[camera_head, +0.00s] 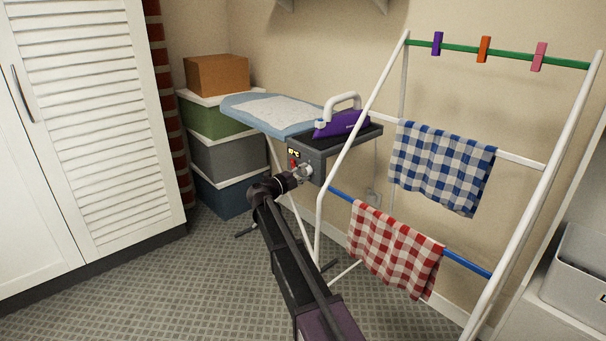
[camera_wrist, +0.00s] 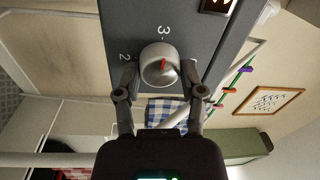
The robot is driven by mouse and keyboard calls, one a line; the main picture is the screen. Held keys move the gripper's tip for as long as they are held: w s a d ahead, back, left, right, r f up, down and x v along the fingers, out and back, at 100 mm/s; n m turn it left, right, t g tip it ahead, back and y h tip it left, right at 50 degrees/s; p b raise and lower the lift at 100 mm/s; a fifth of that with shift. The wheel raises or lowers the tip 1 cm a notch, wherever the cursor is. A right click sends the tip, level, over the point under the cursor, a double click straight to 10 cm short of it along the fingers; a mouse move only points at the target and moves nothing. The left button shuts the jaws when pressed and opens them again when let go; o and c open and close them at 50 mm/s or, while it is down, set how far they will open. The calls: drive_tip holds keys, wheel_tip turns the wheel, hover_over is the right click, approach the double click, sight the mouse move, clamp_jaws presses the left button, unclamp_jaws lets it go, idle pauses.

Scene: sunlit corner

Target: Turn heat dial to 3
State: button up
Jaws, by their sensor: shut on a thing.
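The heat dial (camera_wrist: 153,72) is a silver round knob on a grey control panel (camera_wrist: 112,18). Its red mark points up, close to straight at the printed 3; the 2 is at its left. My gripper (camera_wrist: 160,80) has one finger on each side of the knob and is shut on it. In the head view the panel (camera_head: 318,158) is on the end of the ironing board, with my gripper (camera_head: 302,172) up against its front. The knob is small there and partly covered by the gripper.
A purple iron (camera_head: 340,122) stands on the ironing board (camera_head: 245,107) above the panel. A drying rack (camera_head: 385,72) with a blue checked cloth (camera_head: 440,165) and a red checked cloth (camera_head: 392,245) stands close on the right. Stacked boxes (camera_head: 215,125) are behind left.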

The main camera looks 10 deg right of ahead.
drive_tip(key=shift+d, duration=0.1)
drive_tip(key=o, duration=1.2)
drive_tip(key=shift+c, duration=0.2)
drive_tip(key=shift+n, duration=0.5)
